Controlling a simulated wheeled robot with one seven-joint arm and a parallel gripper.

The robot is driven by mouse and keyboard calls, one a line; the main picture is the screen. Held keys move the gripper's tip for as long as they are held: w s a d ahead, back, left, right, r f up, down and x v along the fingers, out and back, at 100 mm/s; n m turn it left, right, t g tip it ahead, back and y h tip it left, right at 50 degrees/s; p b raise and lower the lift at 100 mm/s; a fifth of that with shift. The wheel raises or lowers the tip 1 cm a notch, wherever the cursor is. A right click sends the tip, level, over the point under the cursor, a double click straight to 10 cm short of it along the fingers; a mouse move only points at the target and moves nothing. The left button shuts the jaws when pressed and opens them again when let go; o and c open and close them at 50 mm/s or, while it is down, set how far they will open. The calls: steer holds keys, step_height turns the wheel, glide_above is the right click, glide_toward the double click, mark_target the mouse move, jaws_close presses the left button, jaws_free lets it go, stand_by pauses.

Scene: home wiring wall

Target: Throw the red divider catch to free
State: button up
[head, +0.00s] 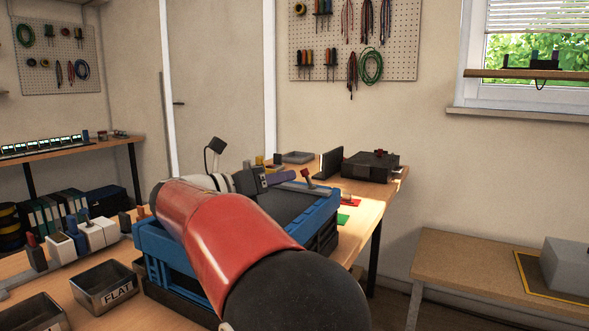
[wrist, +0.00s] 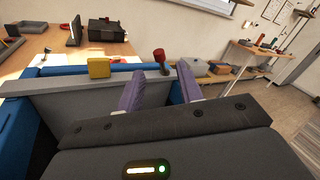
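The red divider catch (wrist: 159,56) is a short red-knobbed lever on the grey divider's top edge. It also shows in the head view (head: 306,174), tilted a little to the left there. The grey divider (wrist: 70,84) lies across a blue crate (head: 326,212). My gripper (wrist: 159,78) is open and empty, its two purple fingers apart. The catch stands just beyond the fingertips, between them in the wrist view. In the head view my gripper (head: 284,177) reaches over the crate, just left of the catch. I cannot tell whether a finger touches it.
A yellow block (wrist: 98,68) sits on the divider left of the catch. A black box (head: 371,166) and an upright dark panel (head: 331,163) stand behind the crate. Metal trays, one marked FLAT (head: 105,287), are at front left. A lower bench (head: 480,262) stands at right.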

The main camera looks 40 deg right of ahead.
mark_target(302, 174)
steer(key=d, duration=0.7)
steer(key=shift+d, duration=0.25)
steer(key=shift+s, duration=0.1)
jaws_close()
